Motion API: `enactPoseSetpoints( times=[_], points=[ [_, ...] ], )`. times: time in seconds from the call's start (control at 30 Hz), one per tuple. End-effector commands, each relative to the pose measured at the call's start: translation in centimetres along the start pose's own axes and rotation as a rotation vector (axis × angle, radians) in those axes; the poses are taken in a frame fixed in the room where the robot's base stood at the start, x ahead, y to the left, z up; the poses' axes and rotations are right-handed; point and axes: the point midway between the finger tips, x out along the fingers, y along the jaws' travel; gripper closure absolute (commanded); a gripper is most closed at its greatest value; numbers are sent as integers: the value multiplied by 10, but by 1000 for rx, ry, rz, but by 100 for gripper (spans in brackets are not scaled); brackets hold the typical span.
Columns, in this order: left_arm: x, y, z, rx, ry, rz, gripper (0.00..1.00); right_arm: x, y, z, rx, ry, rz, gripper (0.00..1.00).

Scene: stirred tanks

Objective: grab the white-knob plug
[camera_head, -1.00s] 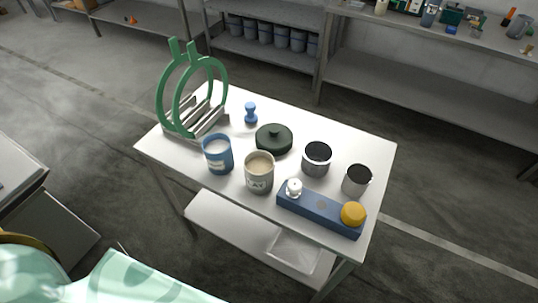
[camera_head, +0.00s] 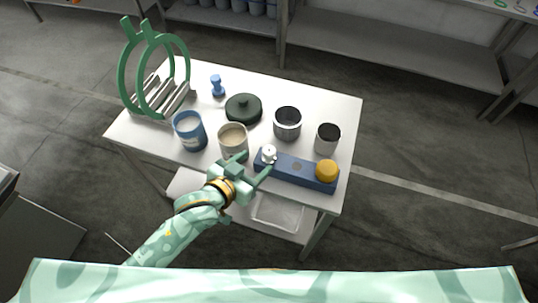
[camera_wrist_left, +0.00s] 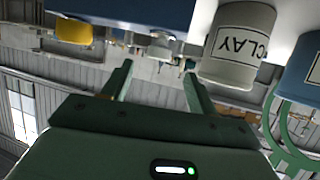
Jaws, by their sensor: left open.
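The white-knob plug (camera_head: 268,153) stands in the left end of a blue block (camera_head: 297,169) at the front of the table. It also shows in the left wrist view (camera_wrist_left: 160,47), beyond and between the finger tips. My left gripper (camera_head: 256,163) is open and empty at the table's front edge, just short of the plug. One finger points toward the plug and the other toward the clay tub (camera_head: 233,138). My right gripper is not in view.
A yellow knob (camera_head: 326,170) sits at the block's right end. The clay tub stands close left of the plug, with a blue tub (camera_head: 189,131) farther left. Two metal cups (camera_head: 287,123) (camera_head: 327,138) stand behind the block. A dark lid (camera_head: 243,108) and green-ringed rack (camera_head: 127,75) are farther back.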

Motion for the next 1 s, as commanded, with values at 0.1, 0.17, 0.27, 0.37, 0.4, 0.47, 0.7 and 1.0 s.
enactPoseSetpoints(
  times=[0.1,0.17,0.27,0.37,0.4,0.47,0.7,1.0],
  points=[
    [21,0,1,-1,1,0,41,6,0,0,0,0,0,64],
    [26,0,1,0,0,-1,41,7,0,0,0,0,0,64],
    [33,0,1,0,0,-1,41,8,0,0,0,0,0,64],
    [47,1,3,0,0,0,41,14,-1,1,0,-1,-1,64],
    [54,2,3,0,1,0,41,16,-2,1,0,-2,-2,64],
    [65,2,4,1,0,-1,41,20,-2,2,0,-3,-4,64],
    [82,2,3,1,-1,-1,41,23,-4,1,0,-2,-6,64],
    [81,2,2,1,-1,-1,83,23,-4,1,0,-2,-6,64]
  ],
)
